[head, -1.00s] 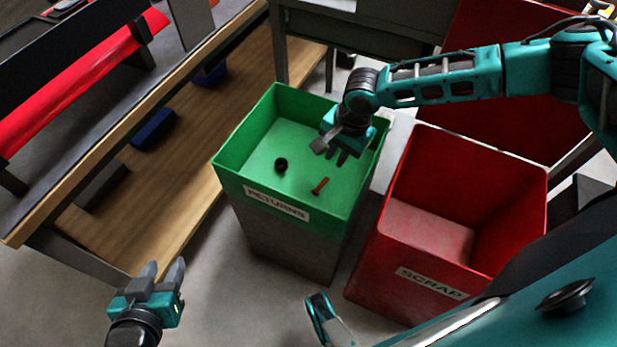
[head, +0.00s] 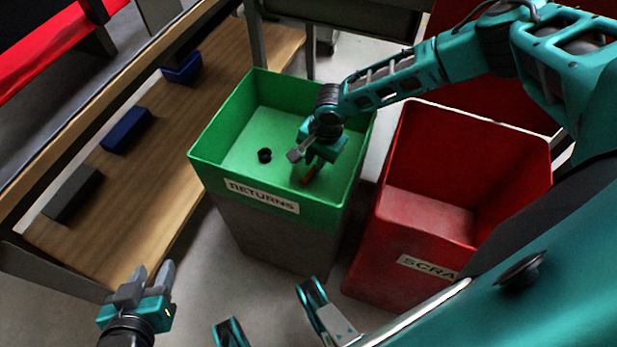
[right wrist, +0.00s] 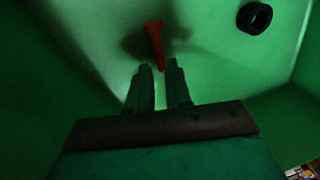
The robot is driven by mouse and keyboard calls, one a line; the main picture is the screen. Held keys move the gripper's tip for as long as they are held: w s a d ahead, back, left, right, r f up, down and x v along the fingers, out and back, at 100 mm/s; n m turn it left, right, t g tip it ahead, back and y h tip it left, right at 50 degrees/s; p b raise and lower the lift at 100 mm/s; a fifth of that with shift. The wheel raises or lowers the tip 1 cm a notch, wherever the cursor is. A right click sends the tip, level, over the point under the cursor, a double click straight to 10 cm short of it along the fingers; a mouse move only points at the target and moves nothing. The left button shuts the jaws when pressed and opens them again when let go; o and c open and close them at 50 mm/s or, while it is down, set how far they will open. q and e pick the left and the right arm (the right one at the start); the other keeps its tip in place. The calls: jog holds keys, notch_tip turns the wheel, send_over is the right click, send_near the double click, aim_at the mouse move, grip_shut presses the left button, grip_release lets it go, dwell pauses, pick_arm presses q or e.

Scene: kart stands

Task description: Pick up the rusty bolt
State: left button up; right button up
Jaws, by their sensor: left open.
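The rusty bolt (head: 307,177) is orange-brown and lies on the floor of the green RETURNS bin (head: 262,190). In the head view, my right gripper (head: 303,163) is inside the bin, just over the bolt, and partly hides it. In the right wrist view, the bolt (right wrist: 154,42) lies just beyond the fingertips of my right gripper (right wrist: 160,70), roughly in line with the gap between them. Its fingers are apart with nothing between them. My left gripper (head: 150,275) is open and empty at the lower left, away from the bin.
A black ring (head: 265,155) lies in the green bin, left of the bolt; it also shows in the right wrist view (right wrist: 254,17). A red SCRAP bin (head: 395,245) stands to the right.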

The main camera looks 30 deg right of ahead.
aim_at(310, 174)
jog(key=f, duration=0.2)
jog(key=shift+w+a+f+b, duration=0.15)
jog(key=shift+w+f+b, duration=0.05)
jog(key=shift+f+b, duration=0.15)
jog(key=shift+r, duration=0.1)
grip_shut()
